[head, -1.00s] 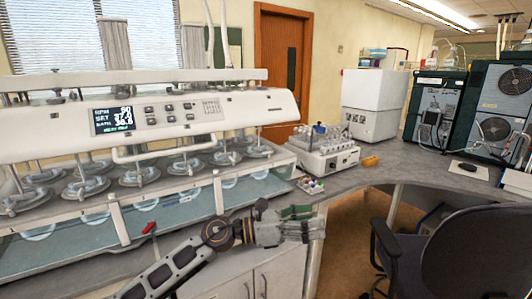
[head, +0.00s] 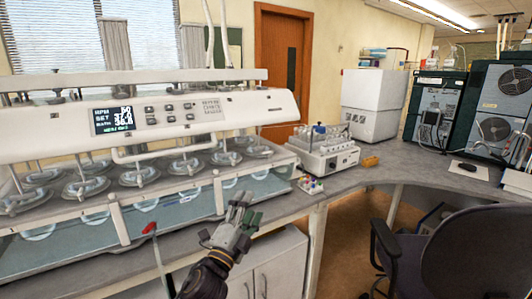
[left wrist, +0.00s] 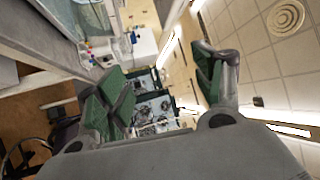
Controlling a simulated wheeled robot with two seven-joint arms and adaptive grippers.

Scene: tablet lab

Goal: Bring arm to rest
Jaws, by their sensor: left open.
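My left gripper (head: 243,212) is in front of the bench's front edge in the head view, its fingers pointing up. It is open and nothing shows between its fingers. In the left wrist view the green-padded fingers of my left gripper (left wrist: 165,90) stand well apart, with the room and ceiling behind them. The forearm of my left arm comes up from the bottom of the head view. My right gripper is not in view.
A dissolution bath (head: 150,128) with a display fills the left bench. A red-tipped stick (head: 150,228) stands left of the gripper. A tube rack device (head: 325,155) and small vials (head: 310,184) are on the bench. A dark chair (head: 470,250) stands at right, with open floor beside it.

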